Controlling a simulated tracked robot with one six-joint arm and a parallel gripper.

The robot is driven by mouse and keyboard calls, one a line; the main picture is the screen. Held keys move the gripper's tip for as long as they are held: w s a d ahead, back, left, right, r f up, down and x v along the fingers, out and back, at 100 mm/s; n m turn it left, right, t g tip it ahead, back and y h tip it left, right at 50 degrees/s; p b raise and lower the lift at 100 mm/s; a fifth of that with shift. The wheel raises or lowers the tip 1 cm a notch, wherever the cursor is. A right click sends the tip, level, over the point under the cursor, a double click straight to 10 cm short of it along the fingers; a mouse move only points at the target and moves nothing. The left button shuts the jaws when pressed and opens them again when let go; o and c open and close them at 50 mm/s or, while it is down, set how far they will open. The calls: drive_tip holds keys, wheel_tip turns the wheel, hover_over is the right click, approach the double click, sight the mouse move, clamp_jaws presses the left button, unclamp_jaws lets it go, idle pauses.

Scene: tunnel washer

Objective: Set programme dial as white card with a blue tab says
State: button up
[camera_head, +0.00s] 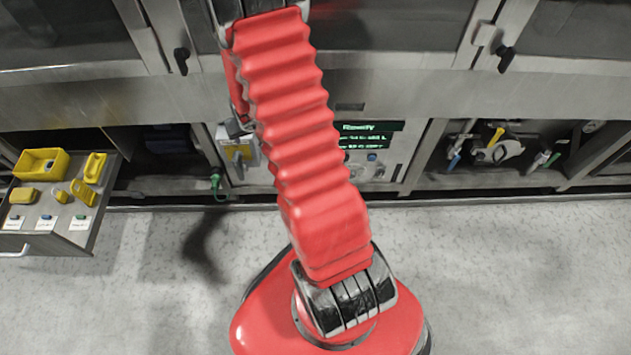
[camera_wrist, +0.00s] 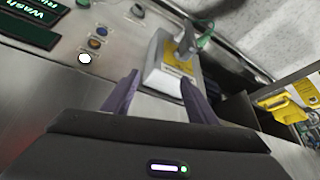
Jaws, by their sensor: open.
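A white card with a blue tab (camera_head: 45,222) lies in the open drawer at the left of the head view, between two similar cards; its writing is too small to read. The control panel (camera_head: 395,172) is partly hidden behind my red arm. In the wrist view it shows round controls, among them a blue one (camera_wrist: 94,43), an orange one (camera_wrist: 101,31) and a white one (camera_wrist: 84,58). I cannot tell which control is the programme dial. My gripper (camera_wrist: 159,78) is open and empty, its two dark fingers apart, pointing toward a pale box with a yellow label (camera_wrist: 178,62).
A green-lit display (camera_head: 368,127) reads "Ready". The drawer (camera_head: 72,238) juts out at left and holds several yellow pieces. A green connector (camera_head: 216,181) hangs beside the box. An open bay (camera_head: 500,150) with tools is at right. The floor in front is clear.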

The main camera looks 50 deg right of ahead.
drive_tip(key=s+d+f+m+h, duration=0.1)
drive_tip(key=s+d+f, duration=0.2)
drive_tip(key=f, duration=0.7)
drive_tip(key=s+d+f+m+t+h, duration=0.1)
drive_tip(key=s+d+f, duration=0.25)
drive_tip(key=f, duration=0.55)
drive_tip(key=s+d+f+m+h, duration=0.1)
drive_tip(key=s+d+f, duration=0.25)
drive_tip(key=f, duration=0.65)
drive_tip(key=s+f+m+t+h, duration=0.1)
drive_tip(key=s+f+t+h, duration=0.2)
drive_tip(key=s+f, duration=0.3)
drive_tip(key=s+h, duration=0.1)
drive_tip(key=s, duration=0.2)
drive_tip(key=shift+s+m+h, duration=0.3)
drive_tip(key=shift+m+h, duration=0.1)
drive_tip(key=shift+f, duration=0.1)
